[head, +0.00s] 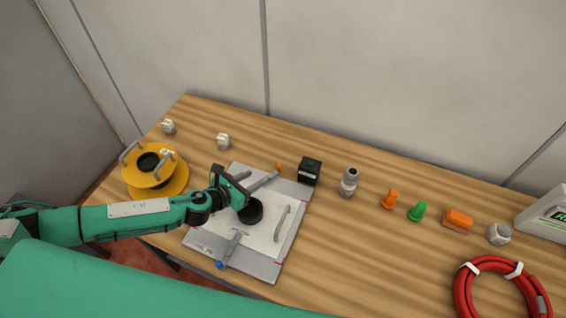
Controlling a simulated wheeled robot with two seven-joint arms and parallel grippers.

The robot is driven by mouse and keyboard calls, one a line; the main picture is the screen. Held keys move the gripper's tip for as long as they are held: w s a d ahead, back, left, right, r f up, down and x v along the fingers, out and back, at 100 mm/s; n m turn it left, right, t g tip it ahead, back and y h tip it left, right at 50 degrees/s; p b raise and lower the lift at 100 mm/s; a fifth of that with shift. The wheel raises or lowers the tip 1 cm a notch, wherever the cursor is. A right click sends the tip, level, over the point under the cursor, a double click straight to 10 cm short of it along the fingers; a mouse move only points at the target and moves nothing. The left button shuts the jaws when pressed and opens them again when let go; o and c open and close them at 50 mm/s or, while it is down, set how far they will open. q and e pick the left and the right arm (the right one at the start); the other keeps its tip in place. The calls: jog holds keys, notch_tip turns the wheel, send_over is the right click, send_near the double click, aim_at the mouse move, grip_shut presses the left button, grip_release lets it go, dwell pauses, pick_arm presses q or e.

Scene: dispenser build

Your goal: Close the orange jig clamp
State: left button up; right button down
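The jig (205,239) is a grey base with a white plate on the wooden table. Its orange clamp (264,181) is a grey bar with an orange tip, lying at a slant across the jig's far edge with the tip pointing away to the right. A second clamp (232,246) with a blue tip is at the near edge. A black round part (251,211) sits on the plate. My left gripper (240,187) is over the jig's far left part, close to the inner end of the orange clamp's bar. Its finger gap and any contact are unclear. My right gripper is out of view.
A yellow spool (171,183) with handles stands left of the jig, near my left arm. A black box (309,171) and a grey bottle (348,183) stand to the right. Further right are small orange and green parts and a red hose coil (463,292).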

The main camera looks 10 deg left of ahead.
aim_at(278, 167)
pick_arm(q)
jog(key=p+x, duration=0.1)
jog(key=x, duration=1.2)
jog(key=shift+w+d, duration=0.1)
jog(key=shift+w, duration=0.1)
jog(key=shift+c, duration=0.5)
grip_shut()
